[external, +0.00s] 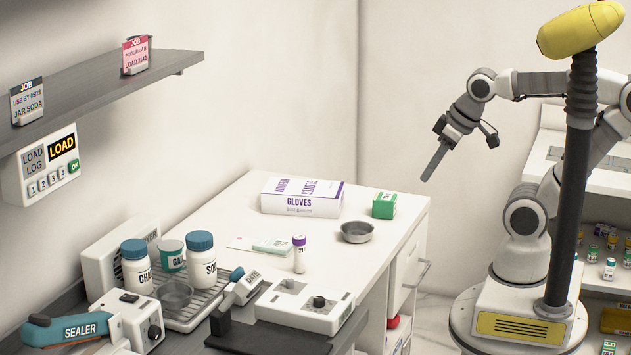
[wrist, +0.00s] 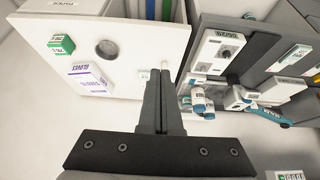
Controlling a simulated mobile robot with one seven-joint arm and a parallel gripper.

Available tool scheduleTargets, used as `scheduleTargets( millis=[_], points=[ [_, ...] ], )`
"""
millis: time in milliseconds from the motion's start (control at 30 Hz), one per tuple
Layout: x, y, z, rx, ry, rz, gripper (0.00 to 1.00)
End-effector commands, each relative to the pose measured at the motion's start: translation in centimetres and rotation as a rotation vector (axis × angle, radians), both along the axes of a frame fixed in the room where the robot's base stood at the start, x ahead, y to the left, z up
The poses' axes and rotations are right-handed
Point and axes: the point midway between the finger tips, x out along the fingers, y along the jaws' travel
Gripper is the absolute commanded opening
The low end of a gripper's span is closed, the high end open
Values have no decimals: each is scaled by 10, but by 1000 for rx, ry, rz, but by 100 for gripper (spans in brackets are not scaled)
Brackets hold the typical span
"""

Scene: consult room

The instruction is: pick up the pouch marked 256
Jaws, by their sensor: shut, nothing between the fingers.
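My gripper (external: 425,178) is shut and empty, raised in the air to the right of and above the counter, well apart from both. Its fingers (wrist: 161,72) point toward the counter in the wrist view and cover part of it.
A gloves box (external: 301,197), green box (external: 384,205), metal bowl (external: 357,232) and purple-capped vial (external: 299,255) stand on the counter. At the near left are blue-lidded jars (external: 201,257), a white device (external: 304,306) and a sealer (external: 75,330). A shelf (external: 100,90) overhangs the left wall.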

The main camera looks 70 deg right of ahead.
Motion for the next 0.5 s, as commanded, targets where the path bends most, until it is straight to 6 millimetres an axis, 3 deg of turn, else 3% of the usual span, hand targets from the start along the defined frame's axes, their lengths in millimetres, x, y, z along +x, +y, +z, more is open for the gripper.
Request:
scheduleTargets(
  millis=[67,500],
  points=[
    [0,0,0,0,0,0,4],
    [0,0,0,0,0,0,83]
  ],
)
